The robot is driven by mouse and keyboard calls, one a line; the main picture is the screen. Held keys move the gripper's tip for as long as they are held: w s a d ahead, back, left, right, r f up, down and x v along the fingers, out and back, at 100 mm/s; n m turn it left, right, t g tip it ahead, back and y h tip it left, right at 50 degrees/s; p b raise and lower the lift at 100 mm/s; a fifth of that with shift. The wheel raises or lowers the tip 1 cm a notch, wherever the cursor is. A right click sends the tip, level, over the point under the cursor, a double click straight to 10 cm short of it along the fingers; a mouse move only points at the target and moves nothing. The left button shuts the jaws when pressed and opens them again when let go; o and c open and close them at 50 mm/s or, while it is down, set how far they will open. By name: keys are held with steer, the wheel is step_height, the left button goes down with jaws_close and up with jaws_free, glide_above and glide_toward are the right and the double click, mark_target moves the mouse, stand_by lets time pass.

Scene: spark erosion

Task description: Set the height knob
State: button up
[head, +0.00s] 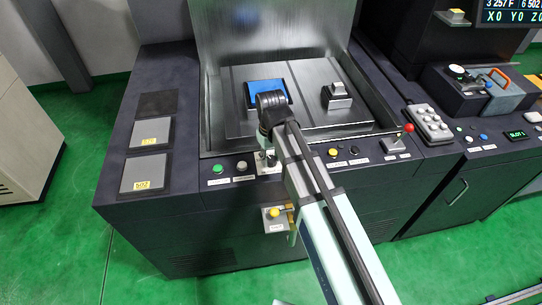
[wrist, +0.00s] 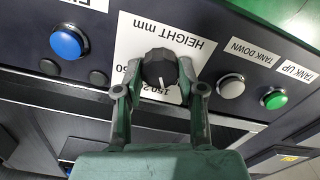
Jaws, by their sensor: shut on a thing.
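The height knob (wrist: 159,68) is a round black dial with a white pointer line in the wrist view. It sits on a white plate printed "HEIGHT mm" (wrist: 165,32), which appears upside down. The pointer line points down in the picture, towards a partly covered scale where "150" can be made out. My gripper (wrist: 158,76) has one finger on each side of the knob and is shut on it. In the head view my arm covers the knob on the machine's front panel.
In the wrist view a blue button (wrist: 68,42) lies left of the knob; a grey "TANK DOWN" button (wrist: 231,87) and a green "TANK UP" button (wrist: 274,99) lie right. In the head view a blue block (head: 262,87) and a metal piece (head: 337,96) stand in the tank.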

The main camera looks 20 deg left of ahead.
mark_target(271, 159)
steer(key=n, duration=0.6)
steer(key=shift+s+f, duration=0.1)
stand_by(0.5)
steer(key=o, duration=1.1)
steer(key=shift+o, duration=0.2)
steer(key=shift+r, duration=0.65)
step_height(271, 159, up, 11)
steer(key=shift+f, duration=0.15)
